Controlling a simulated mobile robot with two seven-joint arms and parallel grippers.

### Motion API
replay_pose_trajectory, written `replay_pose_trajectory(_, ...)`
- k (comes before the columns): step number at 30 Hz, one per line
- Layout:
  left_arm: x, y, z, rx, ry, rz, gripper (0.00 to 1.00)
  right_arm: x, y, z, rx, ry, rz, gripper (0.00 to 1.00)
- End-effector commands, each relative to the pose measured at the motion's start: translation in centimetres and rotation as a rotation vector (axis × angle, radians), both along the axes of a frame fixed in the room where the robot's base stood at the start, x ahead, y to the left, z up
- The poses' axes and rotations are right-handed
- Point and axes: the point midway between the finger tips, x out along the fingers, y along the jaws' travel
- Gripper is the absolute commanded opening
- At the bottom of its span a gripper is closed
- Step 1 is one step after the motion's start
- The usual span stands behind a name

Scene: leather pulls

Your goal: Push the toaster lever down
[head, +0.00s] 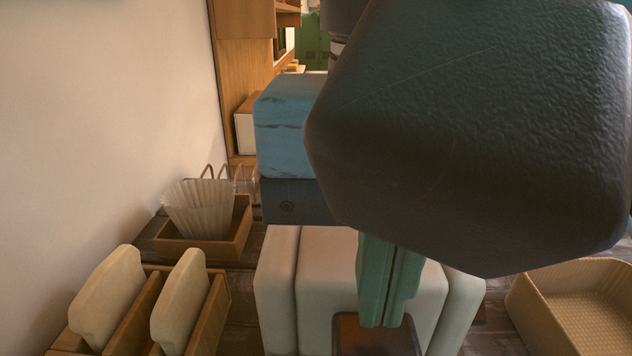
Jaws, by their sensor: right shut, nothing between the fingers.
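The toaster (325,280) is a pale, rounded, cream-white block at the bottom centre of the head view. A brown, glossy panel (375,338) shows at its near side, cut off by the bottom edge. My right gripper (388,318) points down in front of the toaster, its green fingers shut with nothing between them. Its tips overlap the top of the brown panel in the picture; I cannot tell whether they touch it. I cannot make out the lever; it may be hidden by the fingers or out of frame. My left gripper is not in view.
A wooden rack (218,318) with two upright cream slabs (180,300) stands left of the toaster. Behind it is a wooden box (205,250) with white paper filters (200,205). A tan tray (585,305) lies at right. A plain wall (100,110) bounds the left.

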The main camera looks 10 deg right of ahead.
Motion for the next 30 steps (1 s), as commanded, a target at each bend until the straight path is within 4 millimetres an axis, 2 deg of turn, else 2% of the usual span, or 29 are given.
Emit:
replay_pose_trajectory(1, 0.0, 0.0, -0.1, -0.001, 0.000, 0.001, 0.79, 0.0, 0.0, -0.7, -0.001, 0.001, 0.001, 0.00)
replay_pose_trajectory(6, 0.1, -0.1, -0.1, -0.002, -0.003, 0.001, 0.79, 0.0, 0.0, -1.6, 0.000, 0.000, 0.000, 0.00)
replay_pose_trajectory(20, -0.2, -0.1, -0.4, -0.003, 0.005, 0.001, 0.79, 0.0, 0.0, -2.2, -0.001, 0.001, -0.001, 0.00)
replay_pose_trajectory(23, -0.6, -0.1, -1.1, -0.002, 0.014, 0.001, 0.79, 0.1, 0.0, -3.7, -0.002, 0.005, 0.000, 0.00)
replay_pose_trajectory(27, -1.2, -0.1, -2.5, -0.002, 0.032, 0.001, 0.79, 0.1, 0.0, -6.6, -0.002, 0.007, 0.001, 0.00)
replay_pose_trajectory(30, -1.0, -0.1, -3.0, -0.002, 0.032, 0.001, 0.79, 0.1, 0.0, -8.0, -0.002, 0.006, 0.000, 0.00)
